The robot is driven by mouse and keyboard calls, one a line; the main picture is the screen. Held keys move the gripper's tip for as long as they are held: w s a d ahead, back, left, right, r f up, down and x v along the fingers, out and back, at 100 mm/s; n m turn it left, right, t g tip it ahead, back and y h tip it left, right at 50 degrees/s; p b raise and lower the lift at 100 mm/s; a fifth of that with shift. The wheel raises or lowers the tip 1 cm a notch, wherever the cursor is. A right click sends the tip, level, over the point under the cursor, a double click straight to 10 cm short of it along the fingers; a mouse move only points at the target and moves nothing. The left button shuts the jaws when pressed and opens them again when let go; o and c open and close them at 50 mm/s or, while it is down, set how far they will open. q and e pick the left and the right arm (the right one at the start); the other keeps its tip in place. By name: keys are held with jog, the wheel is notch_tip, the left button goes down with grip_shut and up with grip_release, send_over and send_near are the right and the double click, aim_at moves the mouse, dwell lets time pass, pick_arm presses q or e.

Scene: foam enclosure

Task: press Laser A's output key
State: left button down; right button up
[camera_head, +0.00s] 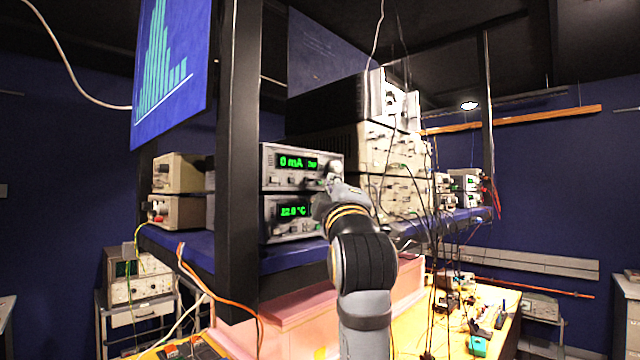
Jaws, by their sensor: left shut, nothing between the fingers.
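Two stacked grey instruments with green displays stand on the blue shelf. The upper instrument (284,171) reads "0 mA", and the lower instrument (287,229) reads about "22.0 °C". A "Laser A" label and the output key cannot be made out at this size. My left gripper (334,174) is shut and empty. Its tip is at the right end of the upper instrument's front, covering that part of the panel. I cannot tell whether it touches the panel. My wrist hides the right end of the lower instrument. My right gripper is not in view.
A black post (238,160) stands just left of the instruments. Stacked beige instruments (392,170) with hanging cables are close on the right. The blue shelf (285,258) runs below. A yellow bench (470,340) with small parts lies lower right.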

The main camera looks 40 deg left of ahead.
pick_arm(q)
jog(key=shift+a, duration=0.1)
jog(key=shift+a, duration=0.35)
jog(key=shift+w+a, duration=0.1)
jog(key=shift+a, duration=0.15)
dwell(1.0)
jog(key=shift+d, duration=0.1)
jog(key=shift+d+b, duration=0.35)
jog(key=shift+d, duration=0.3)
